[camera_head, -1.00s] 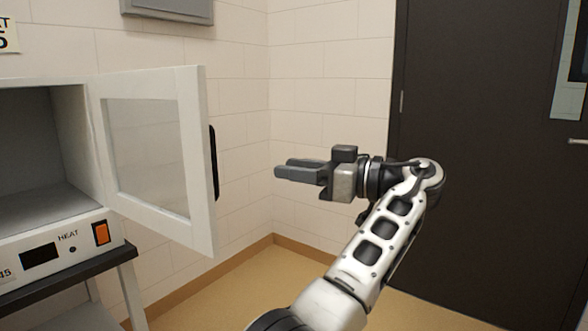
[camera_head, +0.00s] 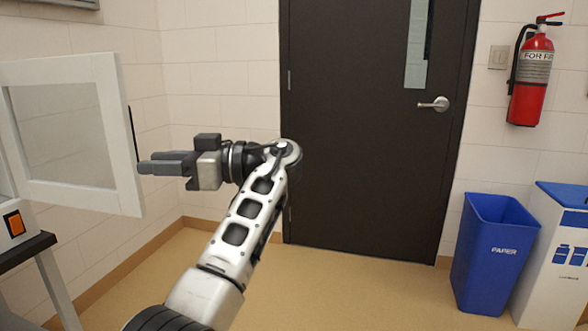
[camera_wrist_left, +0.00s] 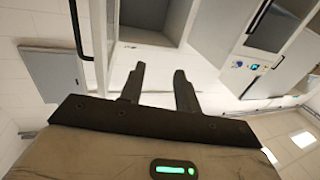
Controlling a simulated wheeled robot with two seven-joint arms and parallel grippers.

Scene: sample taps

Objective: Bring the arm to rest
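My left gripper (camera_head: 163,163) is held out in mid-air at the end of my white and black arm, pointing left in the head view. It overlaps the edge of the open white cabinet door (camera_head: 128,110) in the picture; whether it touches cannot be told. In the left wrist view its two dark fingers (camera_wrist_left: 159,84) are apart with nothing between them. My right gripper is not in view.
The heating cabinet's orange switch (camera_head: 14,223) shows at the left edge. A dark door (camera_head: 370,150) stands behind. A fire extinguisher (camera_head: 532,75), a blue paper bin (camera_head: 493,255) and a white bin (camera_head: 550,265) are at the right. The floor (camera_head: 340,290) between is clear.

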